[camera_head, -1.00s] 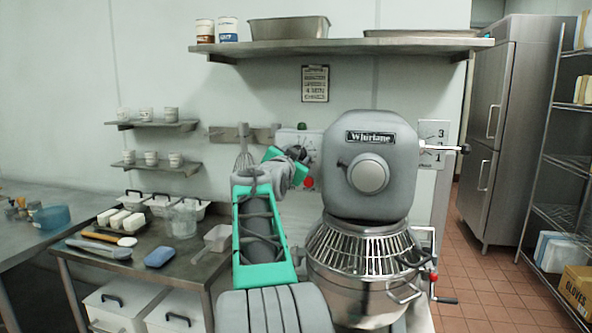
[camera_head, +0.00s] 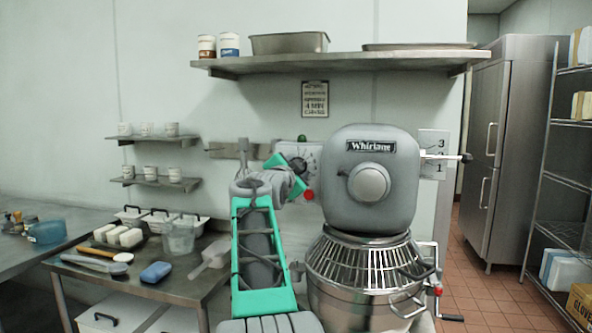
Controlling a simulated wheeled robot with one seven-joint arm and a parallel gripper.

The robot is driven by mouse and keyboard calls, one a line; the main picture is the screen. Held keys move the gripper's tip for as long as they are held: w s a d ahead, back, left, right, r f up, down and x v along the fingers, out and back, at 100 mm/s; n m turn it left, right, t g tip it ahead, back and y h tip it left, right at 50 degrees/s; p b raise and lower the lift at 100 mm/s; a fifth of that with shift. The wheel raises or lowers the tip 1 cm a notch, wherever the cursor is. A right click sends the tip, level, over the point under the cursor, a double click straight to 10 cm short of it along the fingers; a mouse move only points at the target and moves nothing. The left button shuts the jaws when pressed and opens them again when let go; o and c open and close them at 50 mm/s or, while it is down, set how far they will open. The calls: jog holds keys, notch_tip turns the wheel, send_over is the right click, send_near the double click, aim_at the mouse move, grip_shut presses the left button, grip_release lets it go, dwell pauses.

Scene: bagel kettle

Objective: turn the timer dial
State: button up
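My gripper (camera_head: 299,167) is a dark, small shape at the panel, largely hidden by the wrist. I cannot tell whether its fingers touch the dial or are open.
The grey mixer (camera_head: 368,180) with its wire bowl guard (camera_head: 365,264) stands close right of my arm. A steel table (camera_head: 190,285) with tubs and tools is to the left. A wall shelf (camera_head: 340,63) hangs above. The tiled floor (camera_head: 470,275) at right is open.

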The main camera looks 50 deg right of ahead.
jog(key=o, duration=1.2)
jog(key=shift+a, duration=0.1)
jog(key=b+v, duration=0.2)
jog(key=v, duration=0.5)
jog(key=shift+s+a, duration=0.15)
jog(key=shift+a, duration=0.15)
